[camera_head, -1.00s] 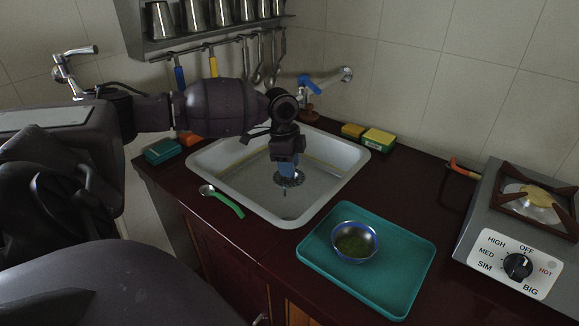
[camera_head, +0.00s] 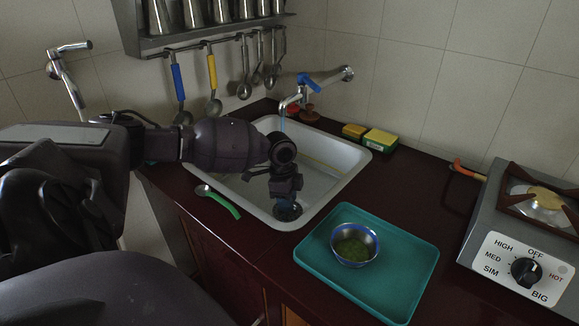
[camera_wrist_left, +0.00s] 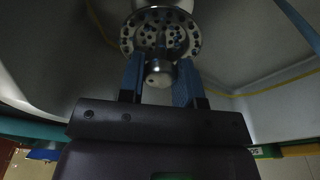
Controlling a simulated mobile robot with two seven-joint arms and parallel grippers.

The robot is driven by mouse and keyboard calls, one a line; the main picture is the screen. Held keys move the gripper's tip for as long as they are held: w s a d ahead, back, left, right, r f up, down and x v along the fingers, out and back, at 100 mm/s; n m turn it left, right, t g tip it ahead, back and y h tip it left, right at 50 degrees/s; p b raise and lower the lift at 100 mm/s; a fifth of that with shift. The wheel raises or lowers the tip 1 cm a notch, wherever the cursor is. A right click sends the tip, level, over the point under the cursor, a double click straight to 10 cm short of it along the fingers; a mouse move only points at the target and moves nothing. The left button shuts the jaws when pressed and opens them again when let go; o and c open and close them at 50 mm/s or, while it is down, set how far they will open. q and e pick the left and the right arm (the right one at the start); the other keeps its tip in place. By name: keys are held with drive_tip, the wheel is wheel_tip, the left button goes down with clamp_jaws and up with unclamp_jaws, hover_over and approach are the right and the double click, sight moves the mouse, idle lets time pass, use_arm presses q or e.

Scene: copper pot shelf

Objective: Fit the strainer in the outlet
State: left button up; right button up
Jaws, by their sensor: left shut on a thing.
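The strainer (camera_head: 289,211) is a round metal disc with holes. It also shows in the left wrist view (camera_wrist_left: 160,33), with its knob between the blue fingers. My left gripper (camera_wrist_left: 160,80) is shut on the strainer's knob. In the head view the gripper (camera_head: 286,196) holds it inside the sink (camera_head: 339,183), near the front rim. The outlet cannot be made out; the arm and strainer cover part of the basin. I cannot tell how high the strainer is above the basin floor. My right gripper is not in view.
The tap (camera_head: 292,101) reaches over the sink's back edge. A green-handled spoon (camera_head: 222,203) lies by the sink's left rim. A teal tray (camera_head: 399,274) with a metal bowl (camera_head: 354,245) stands at front right. Sponges (camera_head: 380,140) sit at the back right; the stove (camera_head: 495,240) is farther right.

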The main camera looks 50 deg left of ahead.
sight(287, 214)
use_arm(q)
wheel_tip(287, 214, down, 7)
drive_tip(key=shift+f+b, duration=0.1)
drive_tip(key=shift+b, duration=0.4)
drive_tip(key=shift+f, duration=0.3)
drive_tip(key=o, duration=1.1)
drive_tip(key=shift+f, duration=0.1)
drive_tip(key=shift+c, duration=0.2)
